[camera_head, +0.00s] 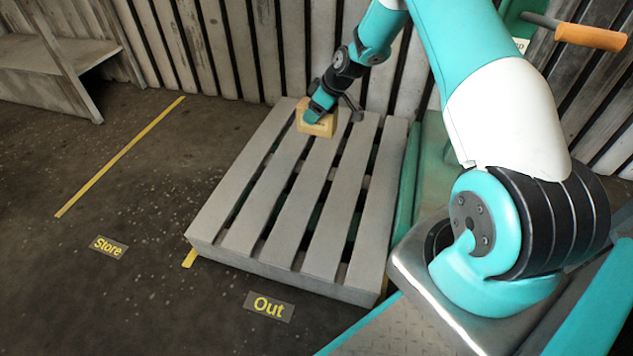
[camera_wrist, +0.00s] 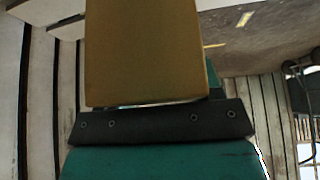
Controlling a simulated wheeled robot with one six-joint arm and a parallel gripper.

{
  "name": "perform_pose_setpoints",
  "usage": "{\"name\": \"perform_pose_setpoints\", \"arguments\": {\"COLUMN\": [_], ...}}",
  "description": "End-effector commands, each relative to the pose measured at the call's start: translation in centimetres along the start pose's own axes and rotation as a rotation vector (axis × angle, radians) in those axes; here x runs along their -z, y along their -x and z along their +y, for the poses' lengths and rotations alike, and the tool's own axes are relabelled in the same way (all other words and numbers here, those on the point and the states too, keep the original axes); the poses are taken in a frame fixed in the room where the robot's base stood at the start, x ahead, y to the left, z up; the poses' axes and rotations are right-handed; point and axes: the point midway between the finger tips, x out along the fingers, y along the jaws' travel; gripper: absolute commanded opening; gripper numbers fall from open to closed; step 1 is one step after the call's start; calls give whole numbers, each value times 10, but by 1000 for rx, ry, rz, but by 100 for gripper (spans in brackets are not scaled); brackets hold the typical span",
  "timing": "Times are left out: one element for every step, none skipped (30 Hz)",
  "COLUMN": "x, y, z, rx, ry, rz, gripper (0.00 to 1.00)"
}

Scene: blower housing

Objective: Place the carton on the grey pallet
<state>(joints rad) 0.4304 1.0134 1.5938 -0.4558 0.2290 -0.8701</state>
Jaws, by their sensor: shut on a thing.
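The carton (camera_head: 318,124) is a small tan box at the far end of the grey pallet (camera_head: 270,190) in the head view. My gripper (camera_head: 316,112) is shut on the carton from above. The carton is over the pallet's far slats; I cannot tell whether its underside touches them. In the wrist view the carton (camera_wrist: 145,55) fills the upper middle, against the dark gripper bar (camera_wrist: 160,122). The carton's far side is hidden.
A ribbed wall (camera_head: 235,50) stands close behind the pallet. A grey bench (camera_head: 60,60) is at the far left. The pallet's near slats are bare.

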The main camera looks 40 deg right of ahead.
Motion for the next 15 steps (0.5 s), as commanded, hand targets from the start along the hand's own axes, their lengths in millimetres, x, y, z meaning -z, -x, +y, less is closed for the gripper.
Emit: {"name": "perform_pose_setpoints", "arguments": {"x": [-9, -10, -13, -14, -15, -16, -18, -20, -24, -27, -31, -37, -41, -45, -51], "y": [-14, -16, -18, -20, -21, -23, -25, -29, -35, -40, -47, -57, -65, -73, -83], "z": [5, 6, 8, 9, 10, 11, 11, 11, 11, 11, 11, 10, 11, 11, 10], "rx": [4, 8, 13, 16, 18, 20, 22, 24, 25, 26, 26, 27, 27, 27, 26], "ry": [11, 19, 26, 31, 34, 38, 40, 41, 42, 42, 42, 41, 41, 41, 41], "rz": [2, 3, 2, 2, 2, 2, 1, 1, 0, 0, 0, -1, -1, -1, 0], "gripper": [30, 30, 30, 30, 30, 30, 30, 30, 30, 30, 30, 30, 30, 30, 30]}}
